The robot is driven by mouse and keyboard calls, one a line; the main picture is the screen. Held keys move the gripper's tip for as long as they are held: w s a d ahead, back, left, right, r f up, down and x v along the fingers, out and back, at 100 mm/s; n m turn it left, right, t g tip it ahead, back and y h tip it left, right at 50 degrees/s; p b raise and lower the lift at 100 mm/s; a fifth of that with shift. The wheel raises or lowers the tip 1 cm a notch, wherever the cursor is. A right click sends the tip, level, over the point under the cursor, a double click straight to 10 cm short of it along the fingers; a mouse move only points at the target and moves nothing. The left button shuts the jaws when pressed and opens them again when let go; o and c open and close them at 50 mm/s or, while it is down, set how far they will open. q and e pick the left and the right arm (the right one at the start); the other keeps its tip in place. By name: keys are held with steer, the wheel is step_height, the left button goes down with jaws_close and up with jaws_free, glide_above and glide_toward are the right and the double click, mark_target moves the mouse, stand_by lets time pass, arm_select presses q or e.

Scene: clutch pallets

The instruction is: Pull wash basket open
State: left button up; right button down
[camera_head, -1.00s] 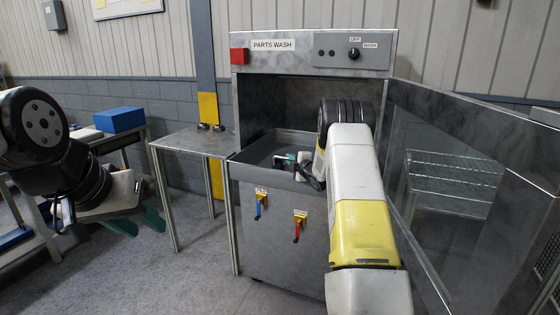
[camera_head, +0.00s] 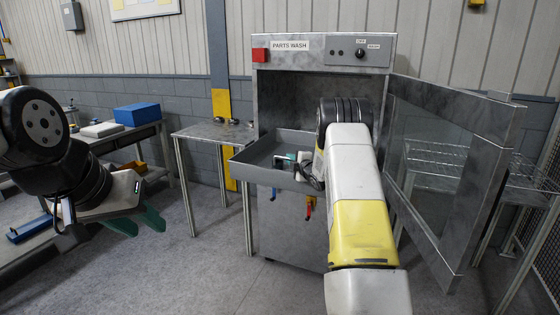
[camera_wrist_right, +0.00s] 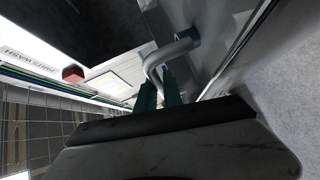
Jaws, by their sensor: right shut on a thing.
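The wash basket (camera_head: 258,170) is a grey metal tray standing out from the opening of the PARTS WASH cabinet (camera_head: 270,100). My right gripper (camera_head: 290,161) is at the basket's front in the head view, mostly hidden by my right arm. In the right wrist view, the green fingers of my right gripper (camera_wrist_right: 160,92) are closed on a grey bent bar handle (camera_wrist_right: 172,52). My left gripper (camera_head: 137,220) hangs empty at the left with its green fingers apart, away from the cabinet.
The cabinet's glazed door (camera_head: 445,150) stands open at the right, close to my right arm. A small metal table (camera_head: 205,134) is left of the cabinet. A workbench with a blue box (camera_head: 137,114) stands further left. The floor in front is clear.

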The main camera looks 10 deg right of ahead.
steer(key=c, duration=1.5)
jaws_free()
steer(key=v, duration=0.7)
steer(key=shift+s+d, duration=0.15)
steer(key=shift+s, duration=0.2)
